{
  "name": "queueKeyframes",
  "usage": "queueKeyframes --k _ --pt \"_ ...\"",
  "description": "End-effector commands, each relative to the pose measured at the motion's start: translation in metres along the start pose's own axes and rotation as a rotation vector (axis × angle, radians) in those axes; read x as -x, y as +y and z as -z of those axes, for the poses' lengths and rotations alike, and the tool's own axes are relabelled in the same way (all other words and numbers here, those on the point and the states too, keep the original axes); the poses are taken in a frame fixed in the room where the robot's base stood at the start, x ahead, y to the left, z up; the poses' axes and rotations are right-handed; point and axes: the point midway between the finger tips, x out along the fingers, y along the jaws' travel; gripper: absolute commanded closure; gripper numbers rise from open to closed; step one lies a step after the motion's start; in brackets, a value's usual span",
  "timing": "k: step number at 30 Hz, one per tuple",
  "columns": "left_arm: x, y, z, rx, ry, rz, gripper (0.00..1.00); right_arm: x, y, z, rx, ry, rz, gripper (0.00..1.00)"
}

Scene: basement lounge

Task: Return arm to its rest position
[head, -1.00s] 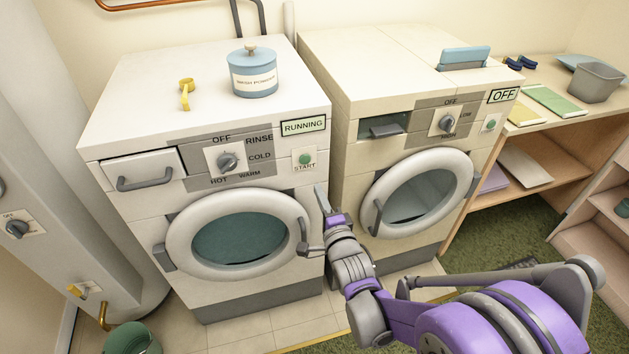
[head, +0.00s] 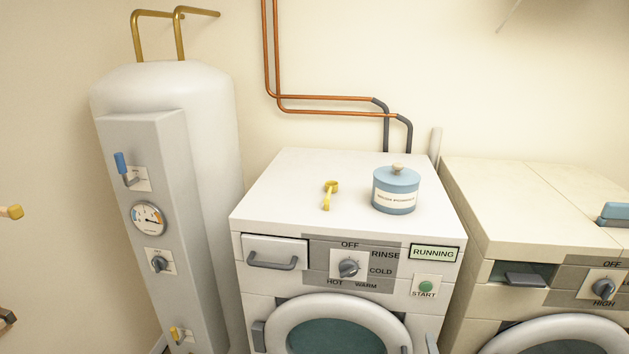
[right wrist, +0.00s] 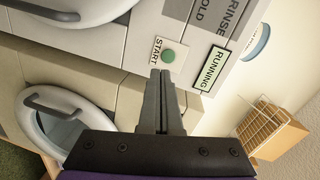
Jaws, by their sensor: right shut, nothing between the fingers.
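My right gripper (right wrist: 160,100) is shut and empty in the right wrist view, its two dark fingers together. They point toward the front of the white washing machine, just below the green START button (right wrist: 168,55) in the picture. I cannot tell the exact gap to the panel. In the head view only a small grey tip of the right gripper (head: 432,344) shows at the bottom edge, in front of the washer's right side. The rest of the right arm is out of that picture. My left gripper is not in view.
The white washer (head: 300,190) has a lit RUNNING sign (head: 434,253). A blue powder jar (head: 396,192) and yellow scoop (head: 329,196) stand on top. A cream dryer (head: 515,200) is at right, a tall white water heater (head: 170,100) at left. Pipes run up the wall.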

Motion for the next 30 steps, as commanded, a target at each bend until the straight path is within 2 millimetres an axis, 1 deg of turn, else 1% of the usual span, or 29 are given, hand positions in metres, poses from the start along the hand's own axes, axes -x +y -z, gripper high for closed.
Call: queueKeyframes --k 1,2,5,6,8,9,11,12,15,16,18,21,30 --pt "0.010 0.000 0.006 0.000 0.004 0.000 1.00 0.010 -0.007 -0.009 0.103 -0.034 -0.067 1.00" --pt "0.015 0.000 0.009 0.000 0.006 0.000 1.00 0.017 -0.006 -0.014 0.180 -0.061 -0.115 1.00" --pt "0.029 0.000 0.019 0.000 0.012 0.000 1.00 0.047 -0.004 -0.034 0.464 -0.190 -0.270 1.00" --pt "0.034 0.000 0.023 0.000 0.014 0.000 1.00 0.062 -0.002 -0.040 0.580 -0.255 -0.325 1.00" --pt "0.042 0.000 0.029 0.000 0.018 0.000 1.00 0.086 0.001 -0.049 0.749 -0.365 -0.394 1.00" --pt "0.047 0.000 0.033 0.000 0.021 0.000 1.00 0.103 0.003 -0.054 0.855 -0.442 -0.429 1.00" --pt "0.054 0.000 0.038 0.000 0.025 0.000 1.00 0.128 0.005 -0.060 0.999 -0.557 -0.470 1.00" --pt "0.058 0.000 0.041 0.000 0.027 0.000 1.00 0.144 0.007 -0.062 1.083 -0.631 -0.488 1.00" --pt "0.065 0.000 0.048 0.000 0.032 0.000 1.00 0.176 0.010 -0.066 1.245 -0.788 -0.511 1.00" --pt "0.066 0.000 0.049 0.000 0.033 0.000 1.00 0.183 0.011 -0.066 1.280 -0.825 -0.514 1.00" --pt "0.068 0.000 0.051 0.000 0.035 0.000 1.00 0.196 0.013 -0.067 1.339 -0.889 -0.516 1.00" --pt "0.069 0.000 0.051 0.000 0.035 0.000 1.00 0.204 0.014 -0.067 1.378 -0.934 -0.516 1.00" --pt "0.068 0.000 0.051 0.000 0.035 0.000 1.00 0.205 0.016 -0.067 1.383 -0.939 -0.517 1.00"
